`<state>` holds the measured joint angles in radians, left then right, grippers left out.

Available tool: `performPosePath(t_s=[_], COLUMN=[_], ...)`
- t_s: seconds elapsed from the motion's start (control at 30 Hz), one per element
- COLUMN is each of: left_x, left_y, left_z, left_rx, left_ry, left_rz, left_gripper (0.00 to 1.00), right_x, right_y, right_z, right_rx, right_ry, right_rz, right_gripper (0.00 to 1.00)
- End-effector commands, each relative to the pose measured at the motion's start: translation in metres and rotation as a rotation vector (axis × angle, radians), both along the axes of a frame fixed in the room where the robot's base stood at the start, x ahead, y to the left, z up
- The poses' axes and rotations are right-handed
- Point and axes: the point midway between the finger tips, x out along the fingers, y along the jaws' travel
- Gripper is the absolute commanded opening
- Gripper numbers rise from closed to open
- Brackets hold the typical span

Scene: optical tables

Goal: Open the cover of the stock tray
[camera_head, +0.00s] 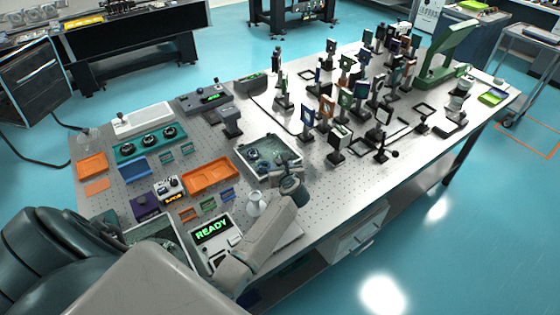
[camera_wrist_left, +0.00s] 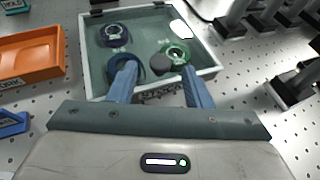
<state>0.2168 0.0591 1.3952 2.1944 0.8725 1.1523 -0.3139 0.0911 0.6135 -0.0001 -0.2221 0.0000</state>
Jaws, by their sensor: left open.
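The stock tray (camera_head: 247,163) is a shallow box with a pale rim (camera_wrist_left: 86,62) on the perforated table. Its clear cover looks shut, with hinges on the far edge in the wrist view. A dark round knob (camera_wrist_left: 160,63) shows at the cover's near side. Round green and dark parts (camera_wrist_left: 114,35) show through the cover. My left gripper (camera_head: 279,167) is over the tray's near right part. In the wrist view its two blue fingers (camera_wrist_left: 160,84) are apart, with the knob between and slightly beyond them, and nothing is held. Contact with the cover cannot be told. My right gripper is not in view.
An orange tray (camera_head: 210,176) lies left of the stock tray. Several optic mounts on posts (camera_head: 337,140) stand to its right. A glass flask (camera_head: 254,203) and a READY display (camera_head: 212,230) are near my left arm.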

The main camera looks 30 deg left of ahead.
Motion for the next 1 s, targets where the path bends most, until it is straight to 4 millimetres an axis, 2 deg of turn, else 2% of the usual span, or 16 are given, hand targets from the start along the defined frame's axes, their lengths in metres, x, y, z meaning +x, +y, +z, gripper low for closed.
performPosePath(t_s=[0.1,0.2,0.33,0.57,0.8,1.0], left_x=[0.009,0.014,0.016,0.016,0.016,0.017], left_y=[0.009,0.013,0.016,0.016,0.016,0.016], left_z=[-0.004,-0.007,-0.009,-0.010,-0.010,-0.009], left_rx=[0.002,0.001,0.001,0.001,0.001,0.001], left_ry=[0.001,0.000,0.000,0.000,0.000,0.000], left_rz=[0.000,0.000,0.000,0.000,0.000,0.000], left_gripper=[0.45,0.45,0.45,0.45,0.00,0.00], right_x=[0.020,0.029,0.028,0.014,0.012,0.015], right_y=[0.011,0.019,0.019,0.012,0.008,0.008], right_z=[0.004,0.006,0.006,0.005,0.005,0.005], right_rx=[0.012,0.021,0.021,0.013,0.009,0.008], right_ry=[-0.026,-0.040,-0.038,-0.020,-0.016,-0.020], right_rz=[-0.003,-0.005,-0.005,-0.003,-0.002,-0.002], right_gripper=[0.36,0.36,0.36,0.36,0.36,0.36])
